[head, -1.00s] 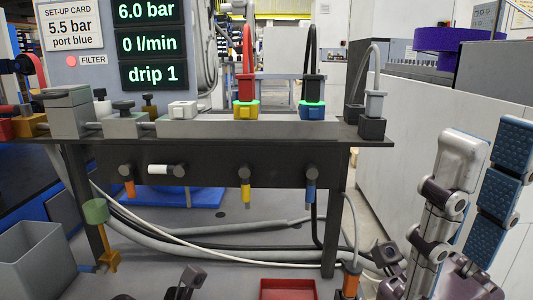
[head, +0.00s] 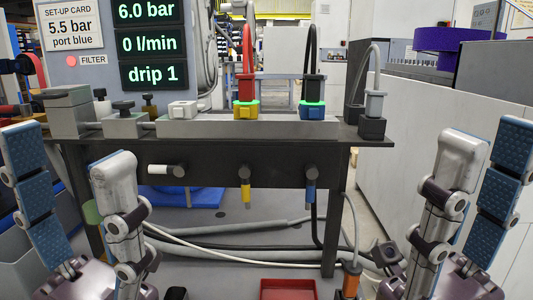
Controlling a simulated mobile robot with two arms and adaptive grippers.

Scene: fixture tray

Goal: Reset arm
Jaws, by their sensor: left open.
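My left gripper (head: 70,160) is raised at the left side of the head view, in front of the bench's left end. Its fingers are spread apart, with nothing between them. My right gripper (head: 488,150) is raised at the right side, beyond the bench's right end. Its fingers point up and stand apart, and I see nothing held.
On the bench stand a red plug on a yellow port (head: 246,110), a black plug on a blue port (head: 312,111) and a grey plug (head: 374,104). The display (head: 152,44) reads 6.0 bar, 0 l/min, drip 1. A red tray (head: 288,290) lies low in the middle.

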